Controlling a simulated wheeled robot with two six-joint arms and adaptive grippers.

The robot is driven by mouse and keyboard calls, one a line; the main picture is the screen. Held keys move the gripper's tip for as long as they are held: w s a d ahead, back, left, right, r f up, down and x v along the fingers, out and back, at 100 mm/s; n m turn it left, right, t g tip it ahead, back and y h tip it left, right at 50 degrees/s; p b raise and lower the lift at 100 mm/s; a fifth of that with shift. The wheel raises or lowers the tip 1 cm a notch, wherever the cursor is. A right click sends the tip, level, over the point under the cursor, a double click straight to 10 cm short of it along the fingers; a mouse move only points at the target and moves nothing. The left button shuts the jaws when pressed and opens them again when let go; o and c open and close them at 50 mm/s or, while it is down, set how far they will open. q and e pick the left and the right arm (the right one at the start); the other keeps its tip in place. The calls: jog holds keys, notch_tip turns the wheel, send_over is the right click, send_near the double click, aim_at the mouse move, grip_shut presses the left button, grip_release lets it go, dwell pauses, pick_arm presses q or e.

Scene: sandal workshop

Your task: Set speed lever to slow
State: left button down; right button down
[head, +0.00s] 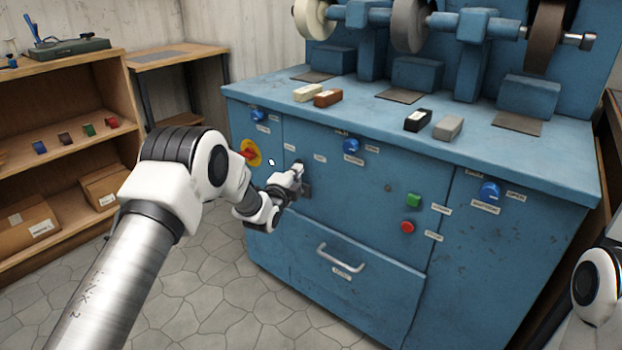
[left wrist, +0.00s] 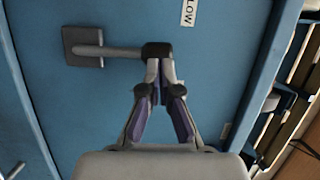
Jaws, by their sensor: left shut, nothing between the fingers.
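The speed lever shows in the left wrist view as a grey bar (left wrist: 115,52) coming out of a square dark plate (left wrist: 82,40) and ending in a black knob (left wrist: 157,50). A white label (left wrist: 189,12), reading "LOW" with its start possibly cut off, is beyond the knob. My left gripper (left wrist: 160,66) is shut and empty, its fingertips right at the knob; I cannot tell whether they touch it. In the head view my left gripper (head: 298,168) is against the blue cabinet front and hides most of the lever. My right gripper is out of view.
The blue cabinet (head: 380,240) carries a red-and-yellow switch (head: 250,153), blue dials (head: 351,146), a green button (head: 413,200), a red button (head: 407,227) and a drawer handle (head: 338,258). Grinding wheels (head: 408,25) stand above. A wooden shelf (head: 60,140) is at left.

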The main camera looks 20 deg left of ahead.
pick_arm(q)
jog(key=shift+w+a+f+n+g+p, duration=0.15)
jog(key=shift+w+a+n+p, duration=0.1)
jog(key=shift+a+n, duration=0.35)
jog(key=shift+w+a+r+n+g+p, duration=0.1)
jog(key=shift+w+a+n+g+p, duration=0.15)
jog(key=shift+a+n, duration=0.35)
jog(key=shift+w+a+f+n+g+p, duration=0.1)
jog(key=shift+w+a+n+p, duration=0.2)
jog(key=shift+a, duration=0.45)
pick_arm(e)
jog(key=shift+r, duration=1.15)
pick_arm(q)
jog(key=shift+s+d, duration=0.1)
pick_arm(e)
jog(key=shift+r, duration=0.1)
